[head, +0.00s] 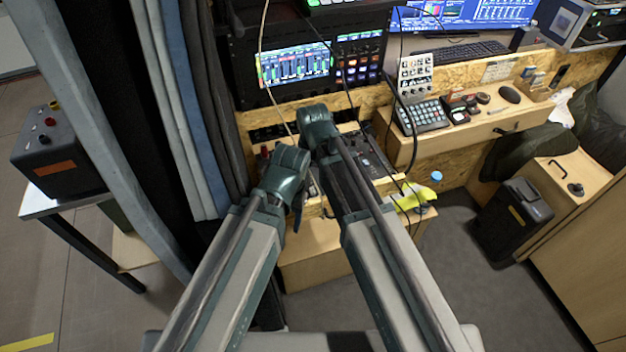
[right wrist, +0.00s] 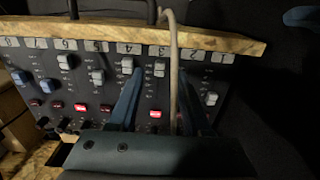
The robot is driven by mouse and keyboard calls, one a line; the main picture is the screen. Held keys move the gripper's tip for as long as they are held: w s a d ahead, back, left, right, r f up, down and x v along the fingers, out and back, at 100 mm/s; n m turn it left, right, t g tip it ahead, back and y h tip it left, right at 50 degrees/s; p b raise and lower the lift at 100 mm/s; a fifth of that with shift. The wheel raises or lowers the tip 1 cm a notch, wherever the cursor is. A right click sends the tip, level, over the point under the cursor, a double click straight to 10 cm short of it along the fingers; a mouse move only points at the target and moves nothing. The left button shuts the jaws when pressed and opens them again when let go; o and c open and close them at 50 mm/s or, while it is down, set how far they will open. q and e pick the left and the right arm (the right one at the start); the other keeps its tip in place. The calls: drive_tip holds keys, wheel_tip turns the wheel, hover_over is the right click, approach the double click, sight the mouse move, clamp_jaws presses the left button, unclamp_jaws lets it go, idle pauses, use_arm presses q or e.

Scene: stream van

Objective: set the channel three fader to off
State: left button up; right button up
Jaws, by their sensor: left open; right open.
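The fader panel (head: 368,160) stands below the screens in the head view, partly hidden by my arms. In the right wrist view, the panel (right wrist: 85,62) has numbered labels running from 8 at left to 1 at right. The channel three fader knob (right wrist: 159,70) is grey and sits near the label end of its slot. My right gripper (right wrist: 161,74) is open, its fingers on either side of channel three; contact with the knob cannot be told. In the head view my right gripper (head: 318,122) is over the panel. My left gripper (head: 296,195) is open, lower and nearer, with its fingertips mostly hidden.
A pale cable (right wrist: 173,60) crosses the panel beside the channel three knob. The channel four knob (right wrist: 127,63) and channel one knob (right wrist: 212,99) are nearby. A wooden ledge (right wrist: 130,28) edges the panel. A yellow item (head: 412,199) lies right of my arms in the head view.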

sight(314, 191)
wheel_tip(314, 191, up, 11)
drive_tip(key=p, duration=0.9)
drive_tip(key=shift+p, duration=0.35)
drive_tip(key=shift+f, duration=0.1)
drive_tip(key=s+d+h, duration=0.1)
drive_tip(key=s+d, duration=0.4)
drive_tip(key=s, duration=0.8)
drive_tip(key=shift+s+r, duration=0.2)
drive_tip(key=shift+s, duration=0.05)
